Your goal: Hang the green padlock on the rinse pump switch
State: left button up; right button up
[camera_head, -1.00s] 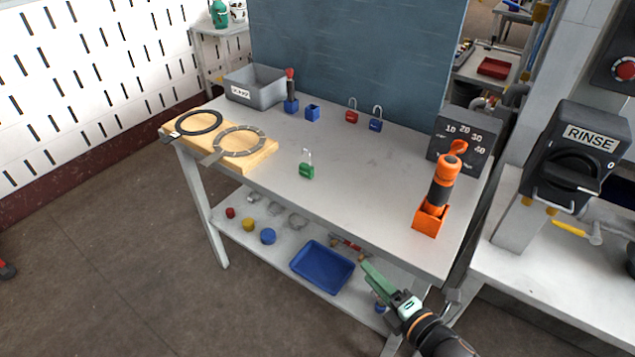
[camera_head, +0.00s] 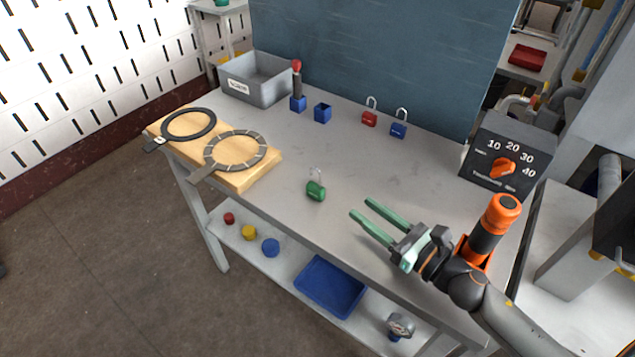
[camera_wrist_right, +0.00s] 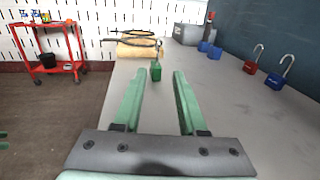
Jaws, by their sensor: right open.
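The green padlock (camera_head: 316,191) stands on the grey table (camera_head: 290,228) near its front edge, with its shackle up. It also shows in the right wrist view (camera_wrist_right: 155,71), ahead of and between the fingertips. My right gripper (camera_head: 361,208) is open and empty, over the table to the right of the padlock and apart from it, with its fingers pointing towards it. The rinse switch is only partly in the head view now: a dark edge of its box (camera_head: 618,230) shows at the far right, and its label and handle are out of frame.
A red padlock (camera_head: 369,118) and a blue padlock (camera_head: 398,130) stand at the back. A wooden board (camera_head: 240,181) with two rings lies at the left, a grey bin (camera_head: 262,88) behind it. A dial box (camera_head: 508,158) and an orange-topped tool (camera_head: 490,228) stand at the right.

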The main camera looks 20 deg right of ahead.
jog(key=p, duration=0.1)
send_near(315, 183)
jog(key=r, duration=0.2)
jog(key=w+r, duration=0.1)
jog(key=shift+a+r, duration=0.1)
jog(key=shift+a, duration=0.2)
jog(key=shift+w+a+r+p, duration=0.15)
jog(key=shift+w+a+p, duration=0.05)
jog(key=shift+w+p, duration=0.15)
jog(key=shift+p+x, duration=0.55)
jog(key=shift+x, duration=1.75)
jog(key=shift+a+r, duration=0.1)
jog(key=shift+s, duration=0.1)
jog(key=shift+c, duration=0.2)
grip_shut()
